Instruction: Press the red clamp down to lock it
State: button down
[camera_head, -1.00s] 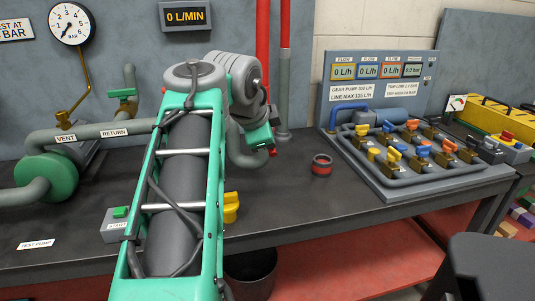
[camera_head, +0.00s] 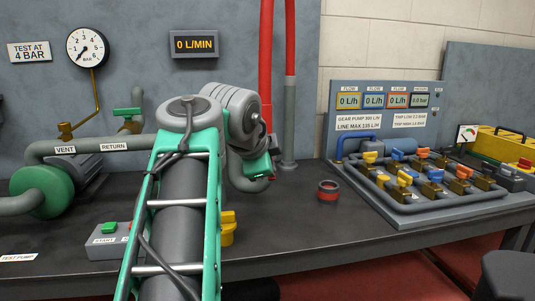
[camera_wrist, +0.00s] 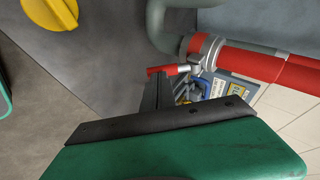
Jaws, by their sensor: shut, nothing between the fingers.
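The red clamp lever (camera_wrist: 163,70) shows in the wrist view. It sticks out to the left from a metal coupling (camera_wrist: 208,52) where a red hose (camera_wrist: 265,65) meets a grey pipe. My gripper (camera_wrist: 157,82) is shut and empty, with its dark fingertips close beside the lever. I cannot tell whether they touch it. In the head view my gripper (camera_head: 262,168) is at the bench pipework, left of the upright red hose (camera_head: 266,60). The clamp cannot be clearly made out there, and my arm covers part of the pipework.
A yellow knob (camera_head: 228,228) and a start box (camera_head: 107,240) are near my arm on the bench. A red-and-black ring (camera_head: 328,190) stands to the right, before a valve board (camera_head: 420,190). The bench front is clear between ring and edge.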

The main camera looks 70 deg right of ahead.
jog(key=shift+r, duration=0.35)
jog(key=p+v, duration=0.4)
jog(key=v, duration=0.4)
